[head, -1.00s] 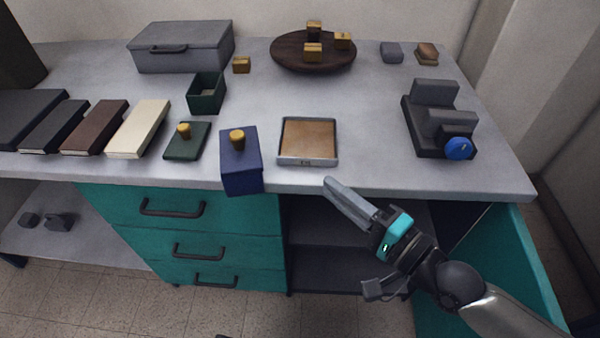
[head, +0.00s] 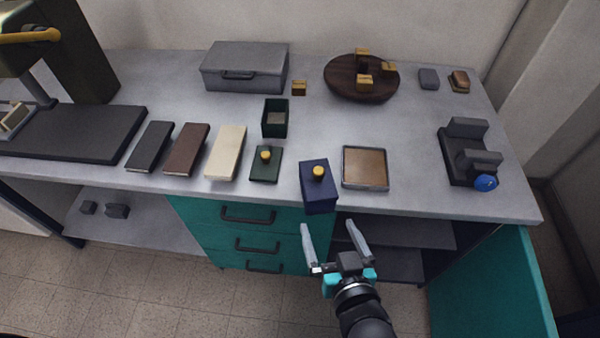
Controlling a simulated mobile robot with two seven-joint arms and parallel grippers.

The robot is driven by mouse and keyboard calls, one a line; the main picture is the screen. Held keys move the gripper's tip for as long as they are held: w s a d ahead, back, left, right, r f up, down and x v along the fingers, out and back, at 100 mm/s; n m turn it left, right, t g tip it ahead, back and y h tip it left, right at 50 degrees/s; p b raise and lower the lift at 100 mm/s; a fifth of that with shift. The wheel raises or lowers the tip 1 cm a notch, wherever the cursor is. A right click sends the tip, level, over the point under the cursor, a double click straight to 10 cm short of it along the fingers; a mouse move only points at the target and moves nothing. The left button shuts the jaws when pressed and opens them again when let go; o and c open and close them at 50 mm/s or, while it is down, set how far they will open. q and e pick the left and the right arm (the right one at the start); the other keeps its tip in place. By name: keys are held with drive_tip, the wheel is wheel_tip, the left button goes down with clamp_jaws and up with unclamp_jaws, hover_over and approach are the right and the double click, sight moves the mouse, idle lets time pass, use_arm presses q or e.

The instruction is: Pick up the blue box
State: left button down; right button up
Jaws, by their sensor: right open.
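The blue box (head: 318,194) stands at the front edge of the grey worktop, with a yellow knob (head: 318,171) on its top. My right gripper (head: 330,232) is open and empty, in front of the worktop edge. Its two fingers point toward the blue box and are spread to either side below it, apart from it. My left gripper is not in view.
A shallow tray (head: 365,167) stands close to the right of the blue box. A dark green lid (head: 266,164) with a yellow knob lies to its left. Teal drawers (head: 248,238) are below, and an open teal door (head: 478,282) is at right.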

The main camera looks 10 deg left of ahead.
sight(320, 203)
drive_tip(key=shift+n+h, duration=0.4)
drive_tip(key=x, duration=0.4)
drive_tip(key=b+x, duration=0.1)
drive_tip(key=x, duration=0.4)
drive_tip(key=shift+f, duration=0.3)
drive_tip(key=shift+f+b+x, duration=0.15)
drive_tip(key=shift+b+x, duration=0.35)
drive_tip(key=shift+x, duration=0.8)
drive_tip(key=shift+f+b+x, duration=0.1)
drive_tip(key=shift+b+x, duration=0.4)
drive_tip(key=shift+x, duration=0.85)
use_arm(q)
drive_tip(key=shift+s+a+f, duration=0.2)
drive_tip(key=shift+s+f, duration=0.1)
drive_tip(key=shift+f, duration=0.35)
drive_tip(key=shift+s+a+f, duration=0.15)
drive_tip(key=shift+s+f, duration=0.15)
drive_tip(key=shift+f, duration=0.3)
use_arm(e)
drive_tip(key=shift+s+d, duration=0.1)
clamp_jaws()
